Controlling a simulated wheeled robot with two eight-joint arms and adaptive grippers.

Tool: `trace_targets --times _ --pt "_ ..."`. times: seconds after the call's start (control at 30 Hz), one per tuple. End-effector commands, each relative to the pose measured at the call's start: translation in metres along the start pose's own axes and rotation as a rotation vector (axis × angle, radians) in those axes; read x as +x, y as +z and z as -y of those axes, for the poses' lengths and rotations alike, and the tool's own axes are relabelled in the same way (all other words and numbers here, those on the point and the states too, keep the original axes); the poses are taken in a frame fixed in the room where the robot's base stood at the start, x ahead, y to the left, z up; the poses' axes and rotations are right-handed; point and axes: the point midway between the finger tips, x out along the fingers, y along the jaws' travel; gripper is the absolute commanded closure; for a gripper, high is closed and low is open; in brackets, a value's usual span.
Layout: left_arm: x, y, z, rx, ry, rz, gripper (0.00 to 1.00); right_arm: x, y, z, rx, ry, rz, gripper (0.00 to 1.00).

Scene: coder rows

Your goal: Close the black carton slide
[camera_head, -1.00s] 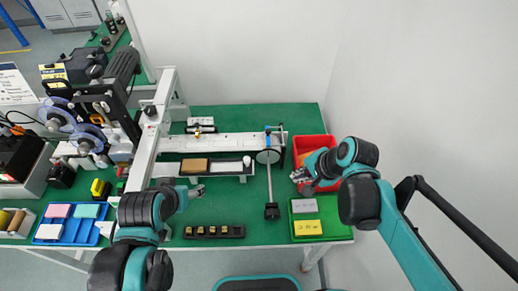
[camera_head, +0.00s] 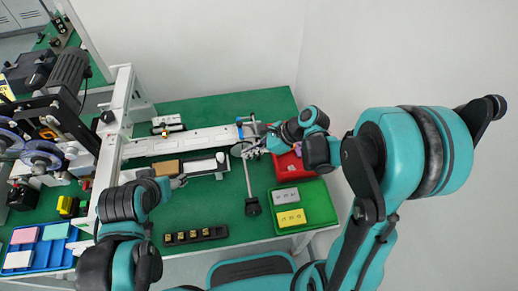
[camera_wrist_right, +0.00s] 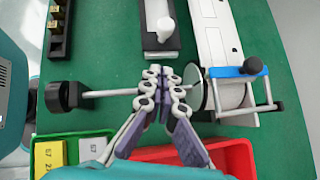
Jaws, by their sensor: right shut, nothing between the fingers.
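A black slide tray (camera_head: 203,171) lies along the front of the white track; it carries a brown block (camera_head: 166,168) and a white piece with a knob at its right end. In the right wrist view the slide's end (camera_wrist_right: 160,46) shows at the top. My right gripper (camera_head: 250,146) is shut and empty by the track's right end; in the right wrist view its fingertips (camera_wrist_right: 166,76) are over the rod and beside a round disc, apart from the slide. My left gripper (camera_head: 179,182) is beside the slide's left part; its fingers are too small to judge.
A white track (camera_head: 190,142) with a blue clamp runs behind. A rod with a black handle (camera_head: 252,206) points forward. A red bin (camera_head: 290,170) and a green tray (camera_head: 318,205) stand right. A black holder (camera_head: 195,236) sits in front. Green table is clear between.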

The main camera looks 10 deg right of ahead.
Motion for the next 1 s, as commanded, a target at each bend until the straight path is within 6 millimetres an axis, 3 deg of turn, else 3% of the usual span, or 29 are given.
trace_targets --times 0.1,0.3,1.0 --pt "0.009 0.007 0.000 0.000 0.000 0.000 0.34 0.028 -0.002 0.000 -0.003 0.002 0.000 1.00" --pt "0.012 0.009 0.000 0.000 0.000 0.000 0.34 0.045 0.021 -0.001 -0.003 0.002 0.000 1.00" --pt "0.014 0.010 0.000 0.000 0.000 0.000 0.34 0.057 0.034 -0.002 -0.003 0.000 -0.001 1.00"
